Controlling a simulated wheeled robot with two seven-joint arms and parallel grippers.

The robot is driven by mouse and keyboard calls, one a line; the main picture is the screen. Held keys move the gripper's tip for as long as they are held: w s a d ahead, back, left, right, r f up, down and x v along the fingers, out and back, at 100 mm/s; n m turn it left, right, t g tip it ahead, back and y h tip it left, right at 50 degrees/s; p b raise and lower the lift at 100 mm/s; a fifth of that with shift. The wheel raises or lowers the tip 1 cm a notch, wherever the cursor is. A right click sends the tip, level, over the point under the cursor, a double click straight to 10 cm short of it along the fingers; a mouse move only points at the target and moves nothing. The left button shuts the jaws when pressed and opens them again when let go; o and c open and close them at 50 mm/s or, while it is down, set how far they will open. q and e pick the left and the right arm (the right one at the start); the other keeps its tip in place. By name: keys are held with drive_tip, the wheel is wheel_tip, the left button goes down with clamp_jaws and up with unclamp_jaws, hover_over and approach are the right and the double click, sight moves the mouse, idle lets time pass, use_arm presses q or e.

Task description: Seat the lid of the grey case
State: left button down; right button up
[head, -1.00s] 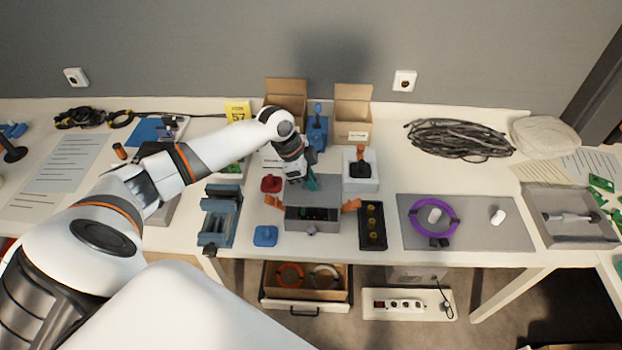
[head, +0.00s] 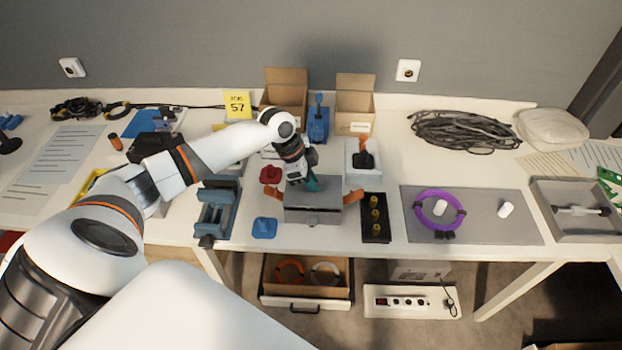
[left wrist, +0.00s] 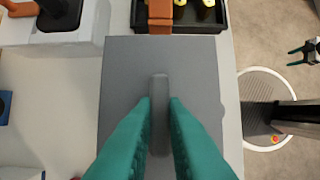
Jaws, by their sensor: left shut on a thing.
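The grey case (head: 313,217) stands near the front edge of the table, with orange latches (head: 354,196) out at its sides. Its flat grey lid (head: 328,188) lies over the case's top; I cannot tell whether it is fully flush. The lid (left wrist: 125,95) fills the middle of the left wrist view, with a raised bar handle (left wrist: 159,88). My left gripper (head: 312,184) is shut on this handle, its teal fingers (left wrist: 160,108) on either side. My right gripper (left wrist: 299,55) shows at the right edge of the left wrist view, fingers apart and empty, away from the case.
A black tray with brass-coloured pieces (head: 375,237) stands close right of the case. A blue vise-like fixture (head: 217,212) and a blue piece (head: 264,228) are to the left, a red piece (head: 270,174) behind left. A joystick box (head: 362,160) stands behind right.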

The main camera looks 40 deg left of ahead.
use_arm(q)
drive_tip(key=shift+f, duration=0.45)
drive_tip(key=shift+f+b, duration=0.35)
drive_tip(key=c, duration=1.4)
unclamp_jaws()
drive_tip(key=v, duration=1.2)
drive_tip(key=shift+r+b, duration=0.1)
drive_tip(key=shift+b, duration=0.3)
